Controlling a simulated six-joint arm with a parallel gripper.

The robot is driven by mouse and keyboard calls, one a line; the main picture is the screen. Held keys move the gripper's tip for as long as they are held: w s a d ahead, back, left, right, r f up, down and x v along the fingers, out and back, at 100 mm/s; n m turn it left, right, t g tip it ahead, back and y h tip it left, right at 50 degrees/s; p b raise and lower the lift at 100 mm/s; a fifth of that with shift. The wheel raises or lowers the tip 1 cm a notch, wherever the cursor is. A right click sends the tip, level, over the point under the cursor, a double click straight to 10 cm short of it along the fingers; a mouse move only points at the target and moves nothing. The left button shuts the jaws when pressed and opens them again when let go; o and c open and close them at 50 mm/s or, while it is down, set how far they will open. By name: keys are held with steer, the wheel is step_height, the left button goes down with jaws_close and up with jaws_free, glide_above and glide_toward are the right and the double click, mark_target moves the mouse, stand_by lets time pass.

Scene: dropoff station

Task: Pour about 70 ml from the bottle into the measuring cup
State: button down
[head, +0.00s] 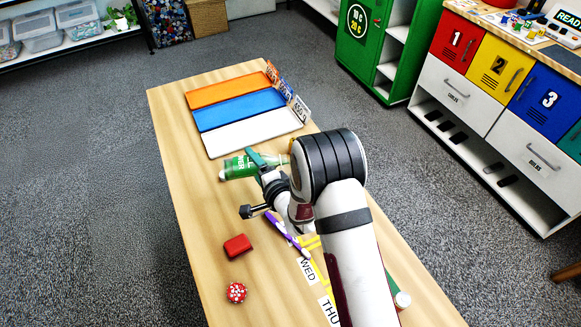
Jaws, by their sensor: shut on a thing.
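A green bottle (238,168) with white lettering is in my gripper (257,163), near the white tray's front edge. The bottle lies close to sideways in the picture, with a small pale end at the left. The jaws are shut around its right part, and the arm hides some of it. I cannot tell its height above the table or whether liquid is leaving it. I cannot make out a measuring cup; my arm covers much of the table's right side.
Orange (228,90), blue (238,110) and white (252,132) trays lie at the table's far end, with small signs (287,88) on their right. A red block (237,246), a red dotted ball (236,292) and a purple-white item (283,229) lie nearer.

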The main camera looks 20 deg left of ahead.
stand_by(0.3)
steer(key=shift+s+a+m, duration=0.15)
steer(key=shift+a+m, duration=0.15)
steer(key=shift+a, duration=0.1)
stand_by(0.5)
steer(key=shift+r+m+y, duration=0.25)
steer(key=shift+m+y, duration=0.05)
steer(key=shift+y, duration=0.1)
stand_by(1.6)
steer(key=shift+f, duration=0.1)
steer(key=shift+s+a+n+h, duration=0.2)
steer(key=shift+n+h, duration=0.4)
steer(key=shift+n, duration=0.4)
steer(key=shift+s+a+f+n+h, duration=0.15)
steer(key=shift+f+n+h, duration=0.4)
steer(key=shift+f, duration=0.35)
steer(key=shift+f+n+h, duration=0.35)
steer(key=shift+f+n, duration=0.05)
steer(key=shift+n, duration=0.05)
steer(key=shift+w+d+r, duration=0.1)
steer(key=shift+w+d, duration=0.1)
steer(key=shift+d, duration=0.05)
